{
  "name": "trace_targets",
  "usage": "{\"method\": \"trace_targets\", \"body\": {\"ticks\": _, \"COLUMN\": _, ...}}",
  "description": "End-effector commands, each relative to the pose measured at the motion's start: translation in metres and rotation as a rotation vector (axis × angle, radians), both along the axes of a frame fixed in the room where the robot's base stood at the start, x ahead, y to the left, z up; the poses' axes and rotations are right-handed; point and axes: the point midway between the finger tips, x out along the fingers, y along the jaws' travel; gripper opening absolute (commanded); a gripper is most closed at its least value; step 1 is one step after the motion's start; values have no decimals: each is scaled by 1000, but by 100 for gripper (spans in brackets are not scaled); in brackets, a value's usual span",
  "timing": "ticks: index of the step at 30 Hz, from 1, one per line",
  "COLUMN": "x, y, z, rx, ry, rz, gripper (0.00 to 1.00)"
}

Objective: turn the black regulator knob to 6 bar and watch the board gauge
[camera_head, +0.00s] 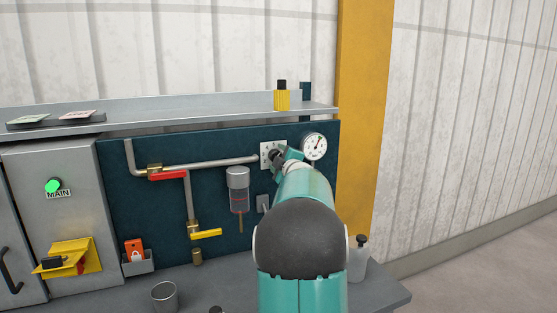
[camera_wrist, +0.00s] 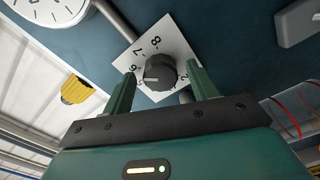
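The black regulator knob (camera_wrist: 160,71) sits on a white numbered plate (camera_wrist: 181,47) in the wrist view. A pale mark shows on the knob, but I cannot tell exactly which number it meets. My gripper (camera_wrist: 161,88) is open, with one green finger on each side of the knob and gaps visible between. In the head view my gripper (camera_head: 279,156) is at the plate (camera_head: 265,149) and mostly hides the knob. The round white board gauge (camera_head: 314,147) is just right of it; its reading is too small to tell. Part of the gauge (camera_wrist: 48,10) shows in the wrist view.
The teal board carries a pipe (camera_head: 207,164), a red-handled valve (camera_head: 168,175), a yellow-handled valve (camera_head: 206,233) and a filter bowl (camera_head: 238,190). A shelf (camera_head: 190,117) with a yellow-and-black item (camera_head: 281,97) runs above. A metal cup (camera_head: 165,296) and bottle (camera_head: 358,260) stand on the bench.

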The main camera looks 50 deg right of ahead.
Motion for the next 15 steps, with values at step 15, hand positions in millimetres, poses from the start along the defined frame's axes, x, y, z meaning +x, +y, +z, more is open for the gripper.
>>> {"method": "trace_targets", "body": {"ticks": 15, "x": -34, "y": 20, "z": 2, "rx": -1, "ry": -1, "rz": -2, "gripper": 59}}
